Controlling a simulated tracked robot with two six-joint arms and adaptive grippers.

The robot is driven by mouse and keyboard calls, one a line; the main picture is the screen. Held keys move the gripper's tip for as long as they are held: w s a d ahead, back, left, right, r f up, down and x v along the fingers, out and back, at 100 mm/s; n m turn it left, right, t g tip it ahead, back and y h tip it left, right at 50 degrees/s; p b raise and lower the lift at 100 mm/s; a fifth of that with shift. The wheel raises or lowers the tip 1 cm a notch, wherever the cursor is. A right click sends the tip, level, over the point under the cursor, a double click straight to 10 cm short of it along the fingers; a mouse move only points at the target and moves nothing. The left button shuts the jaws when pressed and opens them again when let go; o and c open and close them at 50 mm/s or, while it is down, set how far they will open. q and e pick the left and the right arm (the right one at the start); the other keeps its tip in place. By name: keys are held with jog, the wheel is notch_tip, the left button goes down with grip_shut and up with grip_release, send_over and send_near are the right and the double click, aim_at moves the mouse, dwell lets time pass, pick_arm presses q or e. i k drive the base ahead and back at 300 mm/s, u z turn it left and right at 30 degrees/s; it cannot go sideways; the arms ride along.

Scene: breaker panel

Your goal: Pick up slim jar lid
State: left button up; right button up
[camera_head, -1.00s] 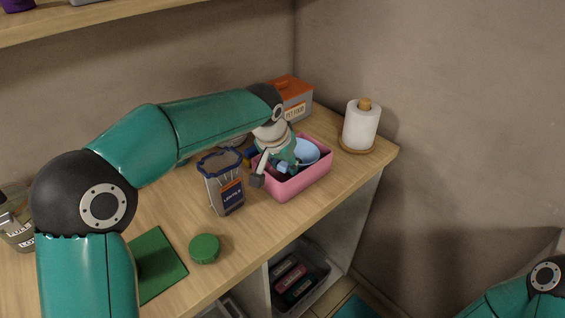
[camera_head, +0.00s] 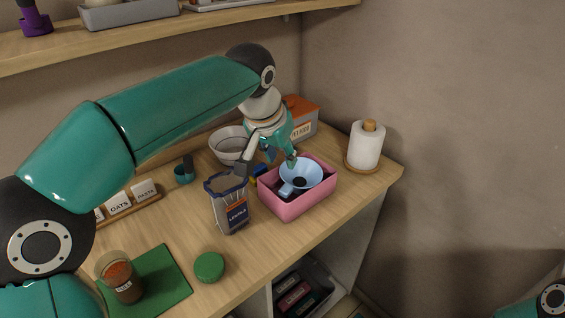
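A small jar with reddish-brown contents (camera_head: 122,280) stands on the mat. An open, blue-rimmed lentils container (camera_head: 229,204) stands right of it. My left gripper (camera_head: 268,163) is above the back left edge of the pink bin (camera_head: 291,208). Its fingers look spread, with nothing visible between them. The bin holds a light blue funnel (camera_head: 301,174) and dark items, partly hidden. My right gripper is out of view.
A paper towel roll (camera_head: 365,146) stands at the right end of the counter. A white bowl (camera_head: 230,144), a teal cup (camera_head: 184,171) and a grey box with an orange lid (camera_head: 301,117) are behind. The green mat (camera_head: 160,276) lies at the front left.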

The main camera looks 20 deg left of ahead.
aim_at(210, 267)
jog(key=k, duration=1)
